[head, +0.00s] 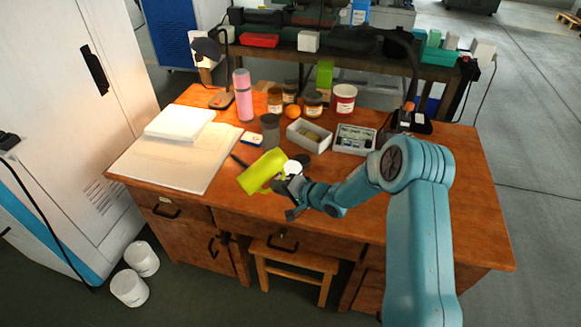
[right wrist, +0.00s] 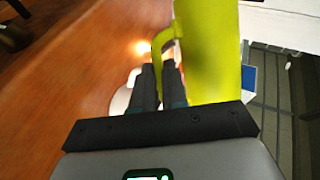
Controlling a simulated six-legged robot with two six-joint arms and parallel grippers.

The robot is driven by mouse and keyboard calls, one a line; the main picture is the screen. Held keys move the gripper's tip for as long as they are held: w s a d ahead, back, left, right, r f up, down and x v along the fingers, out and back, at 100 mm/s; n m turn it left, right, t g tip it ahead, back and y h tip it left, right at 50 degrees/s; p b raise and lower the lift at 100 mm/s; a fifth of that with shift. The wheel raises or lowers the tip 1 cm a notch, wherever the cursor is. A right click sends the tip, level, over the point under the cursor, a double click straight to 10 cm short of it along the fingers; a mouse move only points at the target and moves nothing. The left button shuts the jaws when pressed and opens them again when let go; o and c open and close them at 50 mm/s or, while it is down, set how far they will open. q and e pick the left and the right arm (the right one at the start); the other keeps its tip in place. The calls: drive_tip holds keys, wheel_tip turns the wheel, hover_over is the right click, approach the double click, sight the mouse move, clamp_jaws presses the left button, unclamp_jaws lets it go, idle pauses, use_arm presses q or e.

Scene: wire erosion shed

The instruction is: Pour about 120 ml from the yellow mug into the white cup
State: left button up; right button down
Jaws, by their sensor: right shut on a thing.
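The yellow mug (head: 262,171) is tilted well over above the front middle of the wooden desk. My right gripper (head: 283,186) is shut on its handle; the right wrist view shows the mug (right wrist: 210,50) close up beside the fingers (right wrist: 161,85). The white cup (head: 293,167) stands on the desk just right of the mug's upper end, partly hidden by the mug and gripper. A white edge, likely the cup (right wrist: 121,100), shows left of the fingers in the right wrist view. I cannot see liquid or a stream. My left gripper is out of view.
Behind stand a grey cup (head: 270,131), a white box (head: 309,135), a parts case (head: 355,139), several jars and a pink bottle (head: 242,95). A dark pen (head: 239,161) and a white board (head: 165,158) lie left. The desk's front right is clear.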

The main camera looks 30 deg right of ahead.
drive_tip(key=shift+w, duration=0.1)
drive_tip(key=shift+m+p, duration=0.3)
drive_tip(key=shift+r+t+y+p, duration=0.2)
drive_tip(key=shift+t+y+p, duration=0.1)
drive_tip(key=shift+y+p, duration=0.25)
idle(0.7)
drive_tip(key=shift+a+r+m, duration=0.1)
drive_tip(key=shift+a+m, duration=0.2)
drive_tip(key=shift+a, duration=0.05)
drive_tip(key=shift+a+r+m+y+p, duration=0.1)
drive_tip(key=shift+r+m+y+p, duration=0.15)
drive_tip(key=shift+p, duration=0.3)
idle(0.5)
drive_tip(key=shift+f, duration=0.1)
